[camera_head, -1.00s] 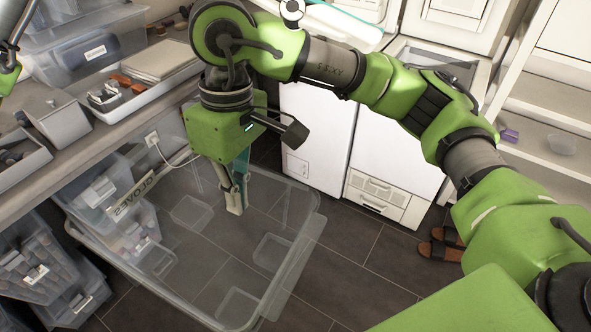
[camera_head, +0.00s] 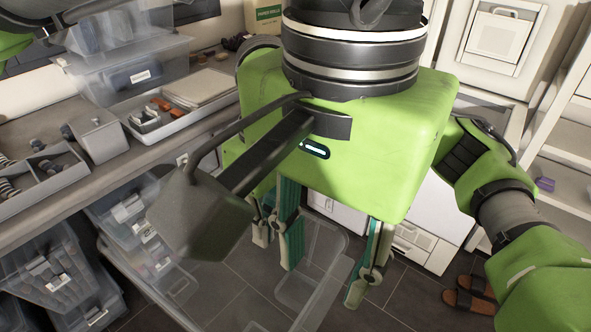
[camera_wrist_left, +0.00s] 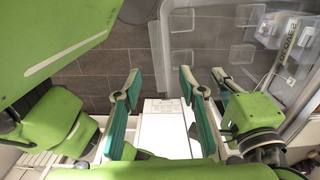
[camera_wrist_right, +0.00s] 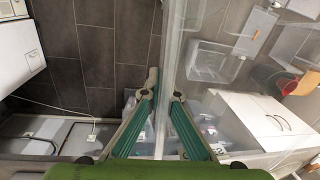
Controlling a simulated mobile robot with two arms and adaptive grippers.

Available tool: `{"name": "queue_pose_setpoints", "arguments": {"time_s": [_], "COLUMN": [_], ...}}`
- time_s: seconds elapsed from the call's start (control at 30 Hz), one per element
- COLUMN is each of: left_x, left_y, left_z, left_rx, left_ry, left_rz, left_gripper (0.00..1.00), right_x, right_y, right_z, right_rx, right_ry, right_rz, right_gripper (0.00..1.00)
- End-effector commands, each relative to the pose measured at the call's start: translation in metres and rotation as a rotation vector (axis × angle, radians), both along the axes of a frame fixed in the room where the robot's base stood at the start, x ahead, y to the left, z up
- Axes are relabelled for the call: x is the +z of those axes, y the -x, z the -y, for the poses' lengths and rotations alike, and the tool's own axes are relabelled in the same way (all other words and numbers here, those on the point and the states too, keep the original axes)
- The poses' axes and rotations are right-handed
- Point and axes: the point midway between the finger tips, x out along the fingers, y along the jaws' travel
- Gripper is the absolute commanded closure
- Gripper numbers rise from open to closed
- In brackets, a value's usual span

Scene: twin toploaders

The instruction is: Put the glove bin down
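The glove bin is a large clear plastic tub (camera_head: 318,292), low in the head view beside the workbench, largely hidden behind my left gripper. Its "GLOVES" label (camera_wrist_left: 290,38) shows in the left wrist view. I cannot tell whether its base touches the floor. My left gripper (camera_head: 322,282) is large and close to the head camera, its fingers wide apart and empty; they also show spread in the left wrist view (camera_wrist_left: 160,75). My right gripper is mostly hidden behind it; in the right wrist view its fingers (camera_wrist_right: 164,86) close on the bin's clear wall (camera_wrist_right: 173,50).
A workbench with a grey tray (camera_head: 190,112) and small bins runs along the left. Clear storage boxes (camera_head: 48,275) stand beneath it. White machines (camera_head: 425,245) stand behind. Brown sandals (camera_head: 470,297) lie on the dark tiled floor at the right.

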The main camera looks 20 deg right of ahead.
Motion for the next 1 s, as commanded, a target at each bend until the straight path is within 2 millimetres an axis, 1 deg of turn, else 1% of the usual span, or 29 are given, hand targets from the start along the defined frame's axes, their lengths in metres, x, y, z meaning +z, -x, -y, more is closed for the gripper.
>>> {"name": "queue_pose_setpoints", "arguments": {"time_s": [0.03, 0.2, 0.3, 0.4, 0.53, 0.8, 0.83, 0.93, 0.97, 1.0], "left_x": [-0.01, -0.041, -0.055, -0.064, -0.071, -0.072, -0.072, -0.072, -0.072, -0.072], "left_y": [0.0, 0.0, 0.0, 0.0, 0.0, 0.0, 0.0, 0.0, 0.0, 0.0], "left_z": [-0.001, 0.0, 0.0, 0.0, 0.0, 0.0, 0.0, 0.001, 0.001, 0.0], "left_rx": [0.0, 0.0, 0.0, 0.0, 0.001, 0.001, 0.001, 0.001, 0.001, 0.001], "left_ry": [-0.003, -0.001, -0.001, 0.0, 0.003, 0.003, 0.003, 0.003, 0.003, 0.003], "left_rz": [0.0, -0.001, -0.001, -0.001, -0.002, -0.002, -0.002, -0.002, -0.002, -0.003], "left_gripper": [0.63, 0.63, 0.63, 0.63, 0.63, 0.63, 0.68, 0.94, 1.0, 1.0], "right_x": [0.0, 0.0, 0.0, 0.0, 0.0, 0.0, 0.0, 0.0, 0.0, 0.0], "right_y": [0.0, 0.0, 0.0, 0.0, 0.0, 0.0, 0.0, 0.0, 0.0, 0.0], "right_z": [0.0, 0.0, 0.0, 0.0, 0.0, 0.0, 0.0, 0.0, 0.0, 0.0], "right_rx": [0.0, 0.0, 0.0, 0.0, 0.0, 0.0, 0.0, 0.0, 0.0, 0.0], "right_ry": [-0.001, -0.001, -0.001, -0.001, -0.001, -0.001, -0.001, -0.001, -0.001, -0.001], "right_rz": [0.0, 0.0, 0.0, 0.0, 0.0, 0.001, 0.0, 0.0, 0.0, 0.0], "right_gripper": [1.0, 1.0, 1.0, 1.0, 1.0, 1.0, 1.0, 1.0, 1.0, 1.0]}}
